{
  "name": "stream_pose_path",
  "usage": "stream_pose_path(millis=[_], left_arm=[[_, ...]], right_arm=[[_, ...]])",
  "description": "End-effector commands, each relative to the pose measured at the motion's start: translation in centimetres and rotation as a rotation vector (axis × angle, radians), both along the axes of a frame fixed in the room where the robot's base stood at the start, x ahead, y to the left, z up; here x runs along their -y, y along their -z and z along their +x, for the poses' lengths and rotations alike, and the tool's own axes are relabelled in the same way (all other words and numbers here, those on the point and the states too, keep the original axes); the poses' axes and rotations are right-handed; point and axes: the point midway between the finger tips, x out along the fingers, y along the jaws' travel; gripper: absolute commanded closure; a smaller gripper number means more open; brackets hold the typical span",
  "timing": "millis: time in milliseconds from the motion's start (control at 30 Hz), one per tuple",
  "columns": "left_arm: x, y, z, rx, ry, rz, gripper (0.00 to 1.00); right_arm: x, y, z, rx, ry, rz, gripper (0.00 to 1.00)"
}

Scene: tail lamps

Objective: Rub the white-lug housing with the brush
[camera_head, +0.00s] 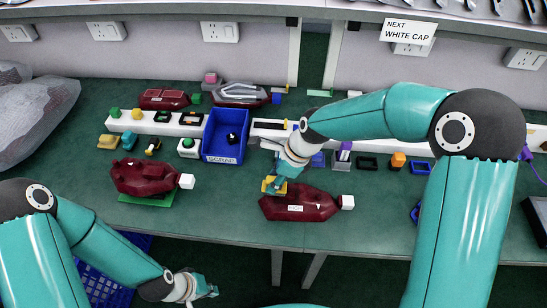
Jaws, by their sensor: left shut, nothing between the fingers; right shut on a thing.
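A dark red housing (315,207) with a white lug (347,202) at its right end lies near the table's front edge, right of centre. Another dark red housing (145,179) sits on a green pad (146,199) at the left, also with a white lug (187,181). My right gripper (277,181) is shut on a yellow block-like thing, which seems to be the brush (268,186). The brush is at the upper left end of the right housing; I cannot tell whether they touch. My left gripper (211,291) is shut and empty, low in front of the table.
A blue scrap bin (226,158) stands mid-table behind the housings. A white strip (170,127) with small coloured parts runs along the back. More red housings (164,99) lie behind it. Plastic-wrapped goods (40,115) fill the far left. A sign reads "NEXT WHITE CAP" (408,31).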

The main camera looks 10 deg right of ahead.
Motion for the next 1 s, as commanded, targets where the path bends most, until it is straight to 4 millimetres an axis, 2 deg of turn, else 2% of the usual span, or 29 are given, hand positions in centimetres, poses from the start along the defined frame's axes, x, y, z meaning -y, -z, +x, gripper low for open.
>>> stream_pose_path(millis=[33, 600, 1000], left_arm=[[0.0, -1.0, 0.0, 0.000, 0.000, 0.000, 1.00], [0.0, -5.3, 0.0, 0.000, 0.000, 0.000, 1.00], [0.0, -5.6, 0.0, 0.000, 0.000, 0.000, 1.00]], right_arm=[[0.1, -1.6, 0.1, 0.007, 0.004, 0.001, 0.99], [0.3, -6.6, 0.1, 0.007, 0.009, 0.001, 0.99], [0.4, -7.1, 0.1, 0.006, 0.010, 0.001, 0.99]])
